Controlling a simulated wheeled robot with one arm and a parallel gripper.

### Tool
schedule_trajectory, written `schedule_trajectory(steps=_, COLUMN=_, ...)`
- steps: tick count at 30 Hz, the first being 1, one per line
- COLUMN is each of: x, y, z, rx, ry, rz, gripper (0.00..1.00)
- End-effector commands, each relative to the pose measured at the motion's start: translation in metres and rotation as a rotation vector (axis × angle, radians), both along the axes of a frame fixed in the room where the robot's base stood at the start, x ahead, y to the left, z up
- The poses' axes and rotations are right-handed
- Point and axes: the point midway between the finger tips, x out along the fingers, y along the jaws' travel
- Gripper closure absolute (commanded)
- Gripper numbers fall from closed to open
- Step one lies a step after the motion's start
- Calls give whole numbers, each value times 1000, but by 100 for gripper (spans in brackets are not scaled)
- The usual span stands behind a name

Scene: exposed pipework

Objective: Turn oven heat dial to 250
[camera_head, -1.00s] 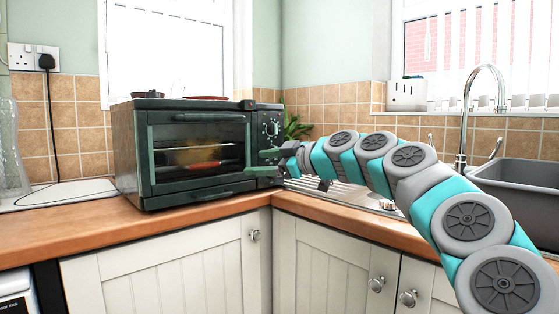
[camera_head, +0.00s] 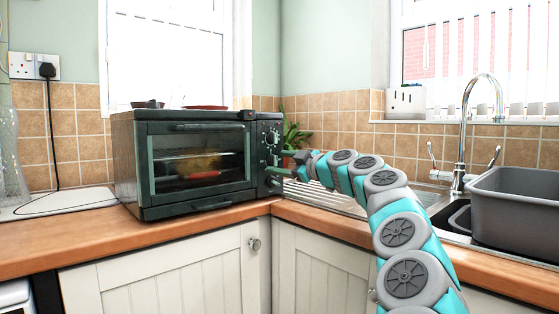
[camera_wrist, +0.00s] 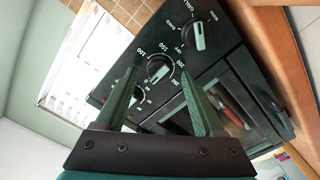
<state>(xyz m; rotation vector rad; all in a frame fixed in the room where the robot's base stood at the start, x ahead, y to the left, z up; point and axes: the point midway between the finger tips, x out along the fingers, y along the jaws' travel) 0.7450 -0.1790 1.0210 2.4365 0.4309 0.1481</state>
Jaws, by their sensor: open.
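The dark green oven (camera_head: 150,190) stands on the counter with its door shut and its dial panel on the right. The heat dial (camera_wrist: 158,69), a round dark knob with a pale grip bar and numbers around it, shows in the wrist view between my fingertips. I cannot read its setting or tell whether a finger touches it. A second dial (camera_wrist: 199,36), marked with words, is beyond it at upper right. A third (camera_wrist: 138,97) is partly behind my left finger.
A potted plant (camera_head: 294,136) stands behind my gripper, right of the oven. The sink (camera_head: 515,200) and tap (camera_head: 466,125) are farther right. The wooden counter edge (camera_head: 235,214) runs below the oven. Small dishes (camera_head: 205,107) rest on top of the oven.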

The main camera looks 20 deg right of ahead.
Motion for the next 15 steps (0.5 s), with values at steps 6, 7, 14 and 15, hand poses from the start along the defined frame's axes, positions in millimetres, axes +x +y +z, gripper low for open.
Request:
schedule_trajectory(steps=6, x=8, y=3, z=2, rx=0, ry=-3, rz=0, gripper=30)
schedule_trajectory(steps=7, x=8, y=3, z=2, rx=0, ry=-3, rz=0, gripper=30)
schedule_trajectory(steps=14, x=8, y=3, z=1, rx=1, ry=-2, rz=-1, gripper=30)
schedule_trajectory(steps=15, x=8, y=3, z=1, rx=1, ry=-2, rz=-1, gripper=33)
